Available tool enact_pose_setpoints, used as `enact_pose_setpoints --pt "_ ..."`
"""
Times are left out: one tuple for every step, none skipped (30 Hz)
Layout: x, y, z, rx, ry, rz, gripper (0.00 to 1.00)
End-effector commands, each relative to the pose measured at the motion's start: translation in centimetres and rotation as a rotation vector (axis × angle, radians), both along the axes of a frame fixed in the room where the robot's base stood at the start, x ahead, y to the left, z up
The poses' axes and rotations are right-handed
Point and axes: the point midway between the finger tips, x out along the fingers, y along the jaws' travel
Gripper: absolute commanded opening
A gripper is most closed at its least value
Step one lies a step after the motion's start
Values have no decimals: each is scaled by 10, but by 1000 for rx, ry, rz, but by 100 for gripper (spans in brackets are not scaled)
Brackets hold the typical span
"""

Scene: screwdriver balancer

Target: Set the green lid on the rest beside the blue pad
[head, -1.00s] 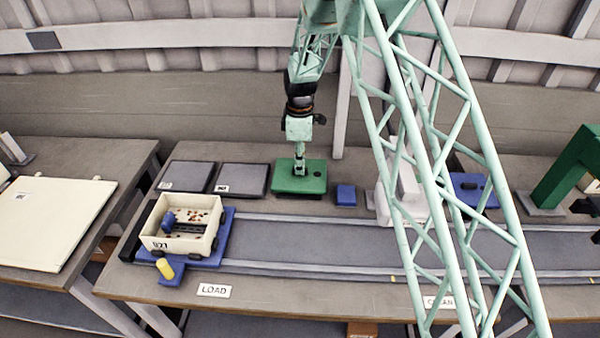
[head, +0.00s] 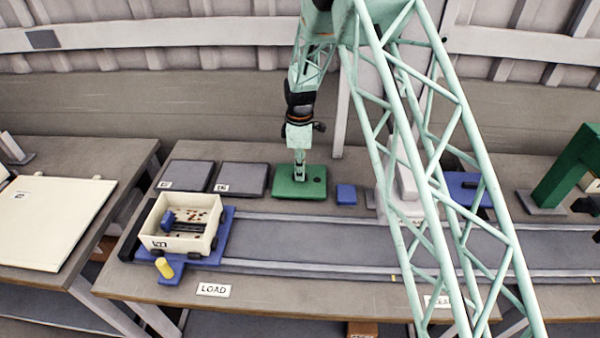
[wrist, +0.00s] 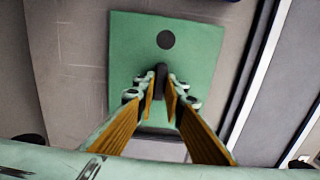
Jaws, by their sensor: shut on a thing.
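The green lid (head: 316,185) is a flat square plate just left of the small blue pad (head: 346,194), with a narrow gap between them. My gripper (head: 299,172) points down over the lid. In the wrist view, the fingers (wrist: 161,92) are closed on a dark upright knob (wrist: 160,72) on the lid (wrist: 130,40). A dark round spot also shows on the lid's top. The lid looks level and low over the bench. The rest is hidden beneath it, and I cannot tell whether the lid touches it.
Two dark grey plates (head: 243,178) lie left of the lid. A cream box (head: 178,242) with small parts inside sits on a blue carriage at the left end of a grey track (head: 330,243). A green arch (head: 565,170) stands at the right. My lattice arm hides part of the bench.

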Motion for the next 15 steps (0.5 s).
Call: enact_pose_setpoints --pt "0 0 -1 0 0 0 0" --pt "0 0 -2 0 0 0 0" --pt "0 0 -2 0 0 0 0" --pt "0 0 -3 0 0 0 0" --pt "0 0 -4 0 0 0 0" --pt "0 0 -4 0 0 0 0" --pt "0 0 -4 0 0 0 11" --pt "0 0 -4 0 0 0 13" --pt "0 0 -4 0 0 0 17" --pt "0 0 -4 0 0 0 20" --pt "0 0 -4 0 0 0 22" --pt "0 0 -4 0 0 0 23" --pt "0 0 -4 0 0 0 23" --pt "0 0 -4 0 0 0 23" --pt "0 0 -4 0 0 0 23"
